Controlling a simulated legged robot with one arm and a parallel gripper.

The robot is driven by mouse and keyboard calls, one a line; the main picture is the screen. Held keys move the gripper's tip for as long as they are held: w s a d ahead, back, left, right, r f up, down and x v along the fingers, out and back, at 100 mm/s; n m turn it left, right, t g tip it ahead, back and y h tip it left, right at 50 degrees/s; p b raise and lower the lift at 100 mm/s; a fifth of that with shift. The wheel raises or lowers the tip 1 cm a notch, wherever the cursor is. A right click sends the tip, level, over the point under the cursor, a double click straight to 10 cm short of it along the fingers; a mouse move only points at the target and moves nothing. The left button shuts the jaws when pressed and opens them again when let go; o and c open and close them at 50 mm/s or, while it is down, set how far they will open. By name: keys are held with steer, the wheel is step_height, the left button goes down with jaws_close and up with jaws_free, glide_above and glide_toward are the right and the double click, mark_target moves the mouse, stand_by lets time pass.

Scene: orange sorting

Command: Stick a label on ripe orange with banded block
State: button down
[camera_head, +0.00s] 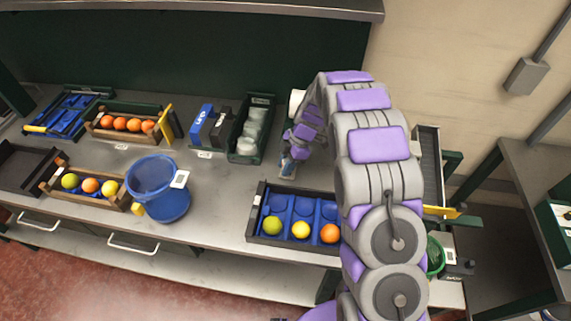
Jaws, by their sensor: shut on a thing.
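A black tray (282,242) with a blue insert sits at the front of the bench. Its front row holds a green fruit (271,225), a yellow fruit (300,229) and a ripe orange (330,233) at the right. My gripper (288,161) is behind the tray, up and left of the orange and apart from it. It is shut on a small block (286,169), low near the bench top. The block's bands are too small to make out. I see no label on the orange's visible side. My arm crosses the tray's right end and hides part of it.
A dark crate of pale round things (249,143) stands left of my gripper, beside blue and black boxes (203,122). A blue bucket (160,190) and wooden crates of fruit (110,135) are farther left. Bare bench lies between bucket and tray.

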steer(key=shift+f+b, duration=0.45)
steer(key=shift+b, duration=0.3)
stand_by(2.4)
steer(key=shift+r, duration=0.1)
steer(key=shift+r+b, duration=0.35)
steer(key=shift+r, duration=3.15)
